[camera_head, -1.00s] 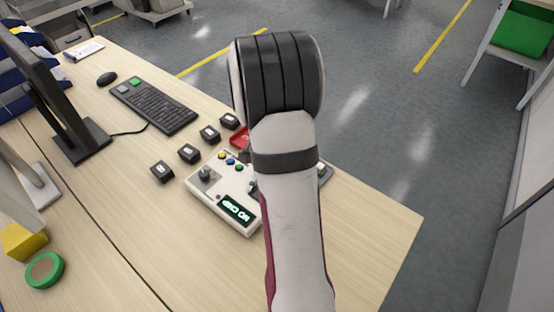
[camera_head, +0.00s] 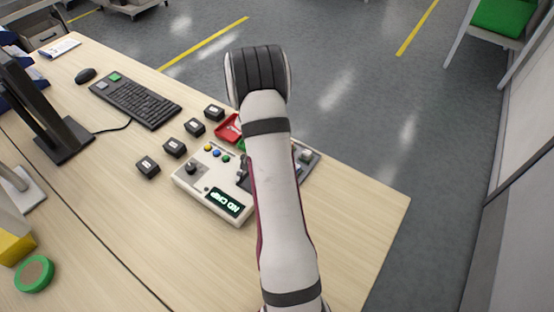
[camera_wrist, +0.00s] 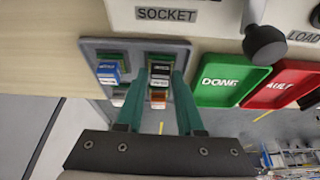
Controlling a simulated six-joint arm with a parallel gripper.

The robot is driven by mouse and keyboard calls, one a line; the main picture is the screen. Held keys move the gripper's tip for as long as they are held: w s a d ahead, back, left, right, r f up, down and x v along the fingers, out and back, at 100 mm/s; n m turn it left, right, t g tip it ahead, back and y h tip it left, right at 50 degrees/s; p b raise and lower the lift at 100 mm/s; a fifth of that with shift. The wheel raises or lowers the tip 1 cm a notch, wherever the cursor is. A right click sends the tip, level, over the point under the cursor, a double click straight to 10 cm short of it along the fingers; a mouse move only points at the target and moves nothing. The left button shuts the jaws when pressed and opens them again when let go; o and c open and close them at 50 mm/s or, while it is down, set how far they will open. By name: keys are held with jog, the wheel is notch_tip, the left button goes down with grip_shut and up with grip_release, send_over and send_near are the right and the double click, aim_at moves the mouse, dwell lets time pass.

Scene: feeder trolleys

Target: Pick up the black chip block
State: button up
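The black chip block (camera_wrist: 161,70) stands in a grey tray (camera_wrist: 183,48) in the wrist view, with a dark, white-lettered label. My gripper (camera_wrist: 161,82) points at it, with one teal finger on each side. The fingers look open around it; contact with its sides cannot be told. A blue-labelled block (camera_wrist: 108,69) is to the left in the same tray. An orange block (camera_wrist: 157,97) is just below the black one, between the fingers. In the head view my arm hides the gripper and most of the tray (camera_head: 313,158).
A white console (camera_head: 189,184) with a lit display (camera_head: 226,202) stands beside the tray. A green DONE bin (camera_wrist: 228,85) and a red bin (camera_wrist: 290,84) sit to the right in the wrist view. A black-knobbed lever (camera_wrist: 264,42) is close above them. Several black blocks (camera_head: 148,167) lie nearby.

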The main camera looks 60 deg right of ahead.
grip_shut()
jog(key=shift+r, duration=0.15)
